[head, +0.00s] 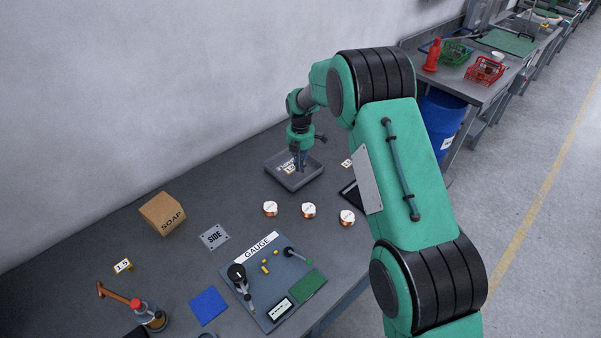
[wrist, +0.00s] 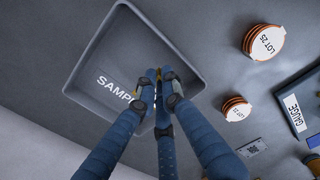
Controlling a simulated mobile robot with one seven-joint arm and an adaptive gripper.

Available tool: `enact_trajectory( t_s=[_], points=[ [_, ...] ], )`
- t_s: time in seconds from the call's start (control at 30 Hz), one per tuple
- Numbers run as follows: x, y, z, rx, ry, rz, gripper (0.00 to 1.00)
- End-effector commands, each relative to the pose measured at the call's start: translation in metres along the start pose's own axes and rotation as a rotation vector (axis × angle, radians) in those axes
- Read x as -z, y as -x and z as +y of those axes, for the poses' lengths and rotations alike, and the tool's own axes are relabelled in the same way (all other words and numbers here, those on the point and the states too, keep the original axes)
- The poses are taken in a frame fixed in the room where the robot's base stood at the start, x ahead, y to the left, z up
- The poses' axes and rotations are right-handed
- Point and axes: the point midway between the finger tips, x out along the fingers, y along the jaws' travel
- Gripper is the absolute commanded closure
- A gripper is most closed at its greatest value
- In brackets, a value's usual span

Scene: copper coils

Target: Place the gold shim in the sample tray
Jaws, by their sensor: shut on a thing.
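The grey sample tray (head: 296,187) lies on the bench and fills the upper left of the wrist view (wrist: 190,48), with "SAMPLE" lettering partly covered by my fingers. My gripper (head: 300,165) points down over the inside of the tray. Its blue fingers (wrist: 158,88) are shut on a small gold piece, the gold shim, mostly hidden; only slivers of gold (wrist: 136,91) show by the fingertips. I cannot tell whether the shim touches the tray floor.
Copper coils (head: 308,210) stand in front of the tray. A gauge board (head: 240,285), a "SIDE" plate (head: 215,237), a soap box (head: 162,213) and a tag marked 1.0 (head: 123,265) lie farther left and nearer. A dark-framed item (head: 350,193) is partly behind my arm.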

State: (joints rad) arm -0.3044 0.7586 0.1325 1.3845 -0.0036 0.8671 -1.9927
Motion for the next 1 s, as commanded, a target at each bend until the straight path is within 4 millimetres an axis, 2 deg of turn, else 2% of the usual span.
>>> enact_trajectory(
  t_s=[0.37,0.7,1.0],
  points=[
    [0.0,-0.001,0.001,0.0,0.0,0.0,1.0],
    [0.0,-0.033,0.0,0.001,0.0,0.001,1.0],
    [0.0,-0.035,0.0,0.0,0.0,0.0,1.0]
  ],
)
